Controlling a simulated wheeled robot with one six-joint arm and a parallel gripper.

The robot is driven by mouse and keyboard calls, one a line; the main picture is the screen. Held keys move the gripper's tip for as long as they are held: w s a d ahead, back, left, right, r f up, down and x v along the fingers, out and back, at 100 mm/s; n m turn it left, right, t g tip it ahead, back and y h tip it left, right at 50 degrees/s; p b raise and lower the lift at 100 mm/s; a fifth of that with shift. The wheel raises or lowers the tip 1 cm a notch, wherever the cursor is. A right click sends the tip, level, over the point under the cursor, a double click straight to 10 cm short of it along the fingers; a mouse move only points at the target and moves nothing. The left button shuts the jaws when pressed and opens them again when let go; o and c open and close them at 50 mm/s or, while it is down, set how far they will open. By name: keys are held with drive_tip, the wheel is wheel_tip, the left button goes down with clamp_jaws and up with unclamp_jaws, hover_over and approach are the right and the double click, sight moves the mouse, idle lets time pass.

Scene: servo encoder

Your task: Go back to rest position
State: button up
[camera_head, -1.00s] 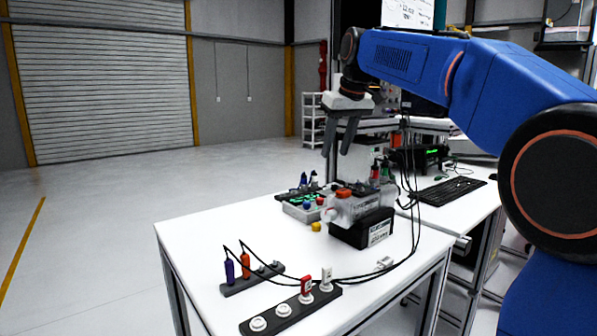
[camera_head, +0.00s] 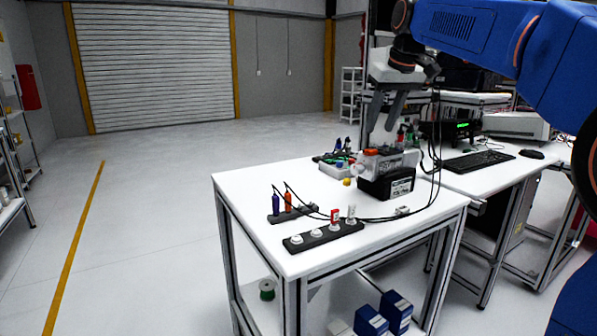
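My gripper (camera_head: 383,112) hangs from the blue arm at the upper right, pointing down. Its two dark grey fingers are spread apart with nothing visible between them. It shows above and behind the black box (camera_head: 388,187) that bears a clear and grey servo unit (camera_head: 384,162) on the white table (camera_head: 245,188). The exact distance between fingers and servo cannot be told from this view.
Two dark connector strips, a rear one (camera_head: 283,216) and a front one (camera_head: 322,237), lie near the table's front left, with plugs and black cables. A keyboard (camera_head: 473,161) is on the desk at right. Floor at left is clear.

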drive_tip(key=s+d+f+m, duration=0.2)
drive_tip(key=s+d+f, duration=0.1)
drive_tip(key=s+f, duration=1.4)
drive_tip(key=s+d+f+m+h, duration=0.1)
drive_tip(key=s+d+f, duration=0.3)
drive_tip(key=s+f, duration=1.2)
drive_tip(key=s, duration=0.4)
drive_tip(key=shift+s+d+f+m, duration=0.25)
drive_tip(key=shift+s+f+m, duration=0.15)
